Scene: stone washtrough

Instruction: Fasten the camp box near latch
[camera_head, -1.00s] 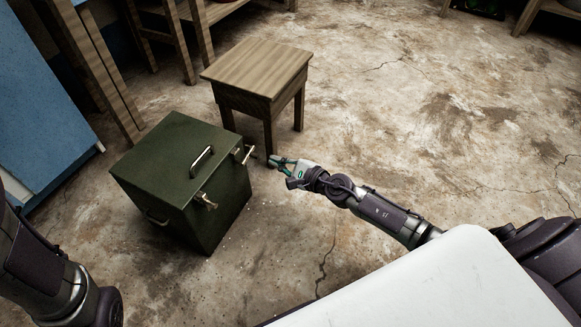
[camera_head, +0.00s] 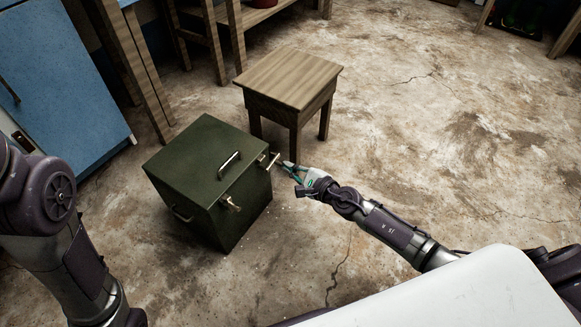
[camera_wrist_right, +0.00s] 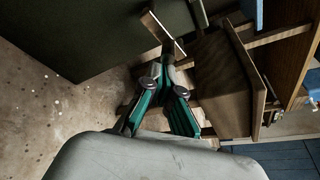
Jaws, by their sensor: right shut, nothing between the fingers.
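The camp box (camera_head: 190,160) is a dark green box with a closed lid and a metal handle on top, standing on the floor. One metal latch (camera_head: 231,203) is on its front side, lower in the head view. In the wrist view the tips (camera_wrist_right: 167,60) lie just below the latch plate (camera_wrist_right: 163,35), with the box (camera_wrist_right: 85,35) at left. Contact is unclear. My left gripper is out of view.
A wooden stool (camera_head: 290,80) stands close behind the box and the right gripper. A blue cabinet (camera_head: 65,85) and wooden furniture legs are at the upper left. The stained floor (camera_head: 430,140) to the right is open.

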